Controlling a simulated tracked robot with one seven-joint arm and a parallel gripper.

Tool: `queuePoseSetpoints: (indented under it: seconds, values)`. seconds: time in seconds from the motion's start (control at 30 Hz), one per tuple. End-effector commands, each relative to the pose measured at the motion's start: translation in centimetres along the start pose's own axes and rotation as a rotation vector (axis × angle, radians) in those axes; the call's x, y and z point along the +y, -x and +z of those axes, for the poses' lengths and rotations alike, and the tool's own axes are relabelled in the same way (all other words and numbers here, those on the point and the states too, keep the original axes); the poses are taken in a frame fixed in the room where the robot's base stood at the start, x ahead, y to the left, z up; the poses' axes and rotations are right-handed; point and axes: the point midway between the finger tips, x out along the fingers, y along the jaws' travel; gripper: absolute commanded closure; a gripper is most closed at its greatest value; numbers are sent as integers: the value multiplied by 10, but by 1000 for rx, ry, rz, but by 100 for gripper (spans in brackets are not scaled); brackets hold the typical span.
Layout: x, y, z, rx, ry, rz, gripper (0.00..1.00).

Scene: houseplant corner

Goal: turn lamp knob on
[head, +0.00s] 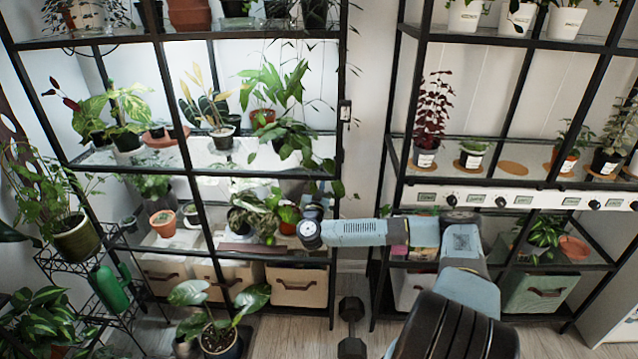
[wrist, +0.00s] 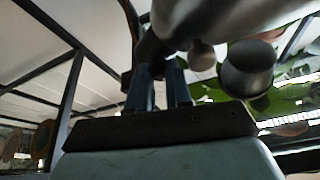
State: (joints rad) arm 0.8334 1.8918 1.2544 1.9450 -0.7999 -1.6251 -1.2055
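A white strip on the right rack carries labels and black knobs, among them one at its left end (head: 452,200), one beside it (head: 501,202) and one further right (head: 594,204). I cannot tell which is the lamp knob. A dark shape lies beyond the tips; I see nothing clearly held.
The left rack (head: 335,265) is brightly lit and full of potted plants, with leaves close to my wrist. A dumbbell (head: 351,325) lies on the floor between the racks. Bins (head: 297,286) fill the lower shelf.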

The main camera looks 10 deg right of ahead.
Motion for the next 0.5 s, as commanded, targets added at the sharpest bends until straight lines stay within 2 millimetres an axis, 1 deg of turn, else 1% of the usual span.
queuePoseSetpoints:
  seconds: [0.3, 0.5]
  values:
    - [0, 0, 0, 0, -5, 2, 100]
    - [0, 0, 0, 3, -54, 22, 100]
